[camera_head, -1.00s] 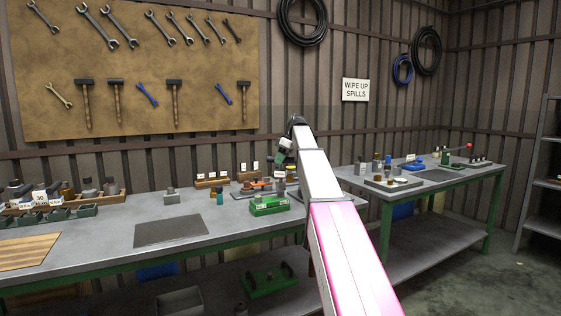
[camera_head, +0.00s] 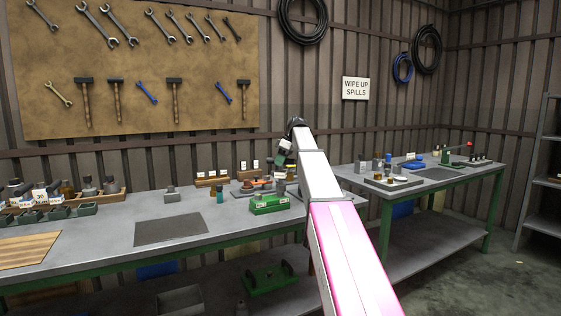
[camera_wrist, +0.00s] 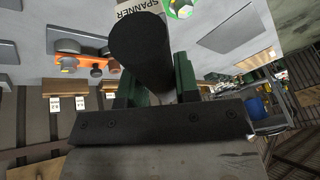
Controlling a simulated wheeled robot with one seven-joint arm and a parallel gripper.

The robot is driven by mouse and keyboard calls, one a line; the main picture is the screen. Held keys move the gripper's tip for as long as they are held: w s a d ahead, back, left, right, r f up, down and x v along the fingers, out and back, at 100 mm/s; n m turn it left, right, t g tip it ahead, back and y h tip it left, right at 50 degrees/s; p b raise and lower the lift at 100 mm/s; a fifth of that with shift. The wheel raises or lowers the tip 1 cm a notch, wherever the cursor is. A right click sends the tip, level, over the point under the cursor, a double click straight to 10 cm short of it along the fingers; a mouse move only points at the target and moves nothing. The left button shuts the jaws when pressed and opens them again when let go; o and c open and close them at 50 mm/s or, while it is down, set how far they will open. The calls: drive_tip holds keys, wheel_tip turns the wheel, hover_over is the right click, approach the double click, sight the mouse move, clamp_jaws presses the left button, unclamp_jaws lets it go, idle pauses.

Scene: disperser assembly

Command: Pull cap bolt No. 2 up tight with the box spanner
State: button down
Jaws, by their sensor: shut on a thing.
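My gripper (camera_wrist: 157,78) has its green fingers shut on the box spanner (camera_wrist: 150,48), a thick dark cylinder, in the wrist view. A white label reading "SPANNER" (camera_wrist: 140,5) shows beyond it at the top edge. An orange part (camera_wrist: 90,48) with several grey, round-headed pieces and a brassy hexagonal one lies to the left of the spanner. In the head view my gripper (camera_head: 285,152) is small and dark above the bench, near the orange part (camera_head: 262,182). Cap bolt No. 2 cannot be singled out, and the spanner's working end is hidden.
Labelled wooden racks (camera_head: 212,178) stand behind. A dark mat (camera_head: 171,229) lies bare on the left. A second bench (camera_head: 470,175) is at right.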

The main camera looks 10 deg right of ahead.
drive_tip(key=shift+f, duration=1)
drive_tip(key=shift+m+t, duration=0.8)
drive_tip(key=shift+m, duration=1.1)
drive_tip(key=shift+m+t+h, duration=0.5)
drive_tip(key=shift+m+t, duration=0.2)
drive_tip(key=shift+m, duration=1.2)
drive_tip(key=shift+d+m+t+h, duration=0.1)
drive_tip(key=shift+m+t+h, duration=0.4)
drive_tip(key=shift+m, duration=1.2)
drive_tip(key=shift+m+t+h, duration=0.4)
drive_tip(key=shift+m+h, duration=0.2)
drive_tip(key=shift+m, duration=1.1)
drive_tip(key=shift+n, duration=0.3)
drive_tip(key=shift+r, duration=0.1)
